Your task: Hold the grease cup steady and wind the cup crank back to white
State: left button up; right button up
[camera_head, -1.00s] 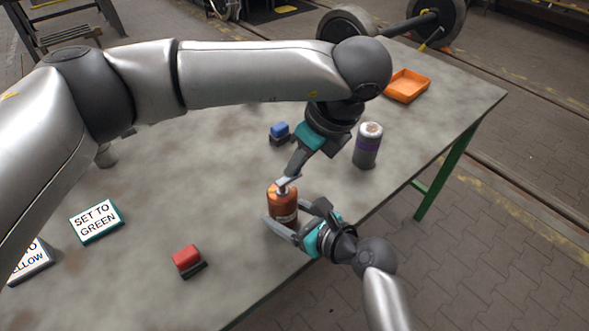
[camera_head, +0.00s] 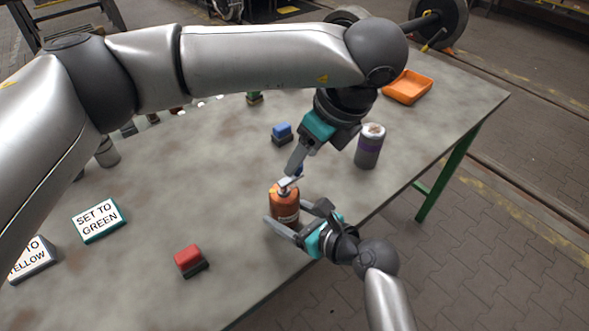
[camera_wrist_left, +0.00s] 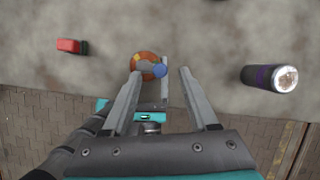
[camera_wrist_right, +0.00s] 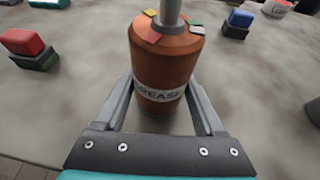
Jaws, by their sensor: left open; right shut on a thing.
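The orange grease cup (camera_head: 285,208) stands upright on the table near its front edge. My right gripper (camera_wrist_right: 158,88) is shut around its body, one finger on each side, below the coloured marks. Yellow, red, green and white marks show on the cup's top in the right wrist view. The grey cup crank (camera_head: 288,183) sits on top, with a blue knob (camera_wrist_left: 160,71) at its end. My left gripper (camera_head: 293,168) is open above the crank. In the left wrist view the knob appears between its spread fingers. The crank's arm is out of the right wrist view.
A can with a purple band (camera_head: 369,148) stands right of the left gripper. A blue block (camera_head: 282,133) and a red block (camera_head: 189,260) on dark bases, a "SET TO GREEN" card (camera_head: 98,220) and an orange tray (camera_head: 407,88) are on the table.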

pick_arm(q)
jog(key=v, duration=0.9)
jog(key=shift+r, duration=0.35)
jog(key=shift+d, duration=0.1)
pick_arm(e)
jog(key=o, duration=1.5)
jog(key=shift+d, duration=0.1)
jog(key=v, duration=1.2)
pick_arm(q)
jog(key=shift+s, duration=0.15)
pick_arm(e)
jog(key=shift+s, duration=0.1)
